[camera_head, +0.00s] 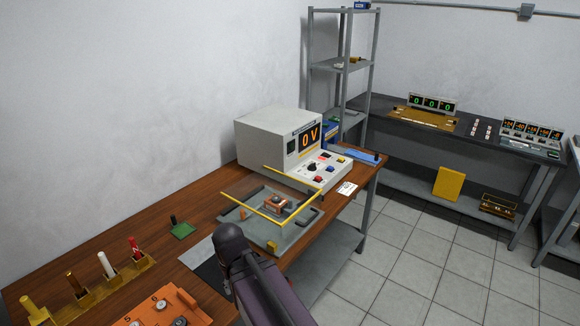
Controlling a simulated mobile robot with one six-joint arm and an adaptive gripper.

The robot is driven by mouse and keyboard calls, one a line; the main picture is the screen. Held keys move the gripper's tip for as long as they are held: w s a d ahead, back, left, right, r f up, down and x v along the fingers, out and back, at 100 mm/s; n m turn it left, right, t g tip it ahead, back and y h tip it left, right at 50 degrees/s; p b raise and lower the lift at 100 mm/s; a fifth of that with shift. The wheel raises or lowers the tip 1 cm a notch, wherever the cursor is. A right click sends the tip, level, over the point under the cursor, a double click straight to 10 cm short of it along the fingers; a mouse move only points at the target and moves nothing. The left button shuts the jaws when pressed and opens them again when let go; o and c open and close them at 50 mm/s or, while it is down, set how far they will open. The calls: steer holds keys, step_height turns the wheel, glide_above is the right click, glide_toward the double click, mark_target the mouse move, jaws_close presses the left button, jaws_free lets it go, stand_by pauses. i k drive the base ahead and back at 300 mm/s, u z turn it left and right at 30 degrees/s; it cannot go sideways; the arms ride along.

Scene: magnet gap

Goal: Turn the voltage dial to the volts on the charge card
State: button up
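The voltage console (262,145) is a pale grey box at the back of the wooden bench. Its screen (309,138) reads "0 V" in orange. On its sloped front panel a small dark knob (312,167), which looks like the voltage dial, sits among red, blue and yellow buttons. A small white card (347,188), likely the charge card, lies on the bench to the right of the console; its writing is too small to read. Part of my arm rises at the bottom middle, well short of the console. My gripper cannot be made out.
A grey tray fixture (262,238) with yellow bars (256,209) stands in front of the console. Colored pegs (105,265) and an orange block (160,305) are at the bench's near left. A blue item (355,154) lies behind the card. Tiled floor is clear at right.

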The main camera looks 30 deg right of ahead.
mark_target(313, 168)
steer(key=u, duration=0.7)
steer(key=k, duration=0.6)
steer(key=z, duration=1.65)
steer(key=i, duration=0.75)
steer(key=u, duration=0.2)
